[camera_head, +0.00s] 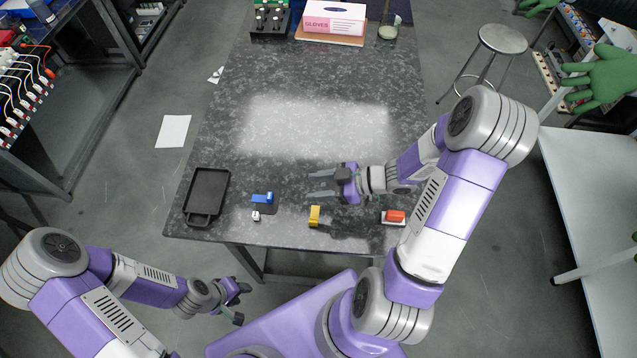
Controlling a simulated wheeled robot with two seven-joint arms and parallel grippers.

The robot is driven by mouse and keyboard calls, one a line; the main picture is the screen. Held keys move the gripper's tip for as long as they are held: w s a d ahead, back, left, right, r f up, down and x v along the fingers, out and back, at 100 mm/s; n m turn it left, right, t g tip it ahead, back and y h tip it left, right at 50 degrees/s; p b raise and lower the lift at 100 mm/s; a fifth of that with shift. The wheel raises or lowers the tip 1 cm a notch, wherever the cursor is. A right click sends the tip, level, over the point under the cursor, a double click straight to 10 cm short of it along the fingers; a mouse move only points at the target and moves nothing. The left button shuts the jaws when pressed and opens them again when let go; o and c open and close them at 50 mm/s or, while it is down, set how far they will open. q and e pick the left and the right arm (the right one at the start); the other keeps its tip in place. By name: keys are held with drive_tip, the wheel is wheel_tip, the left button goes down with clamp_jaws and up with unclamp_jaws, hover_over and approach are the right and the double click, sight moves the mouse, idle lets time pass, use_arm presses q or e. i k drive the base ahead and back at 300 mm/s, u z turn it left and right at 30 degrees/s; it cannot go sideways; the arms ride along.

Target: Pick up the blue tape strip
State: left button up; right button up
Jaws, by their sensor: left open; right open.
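The blue tape strip (262,198) lies at the front left of the dark speckled table (290,180), on a small dark pad (268,210). My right gripper (310,184) is over the table to the right of the strip and a little farther back. Its fingers point left, spread apart with nothing between them. My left gripper (244,304) is off the table, in front of its near edge. It is open and empty.
A black tray (190,215) lies left of the strip. A small white item (256,216) is just in front of it. A yellow block (314,215) and a red block (395,215) on a white base stand to the right. A glove box (334,18) is at the back. The table's middle is clear.

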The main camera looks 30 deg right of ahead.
sight(268, 199)
drive_tip(key=k, duration=1)
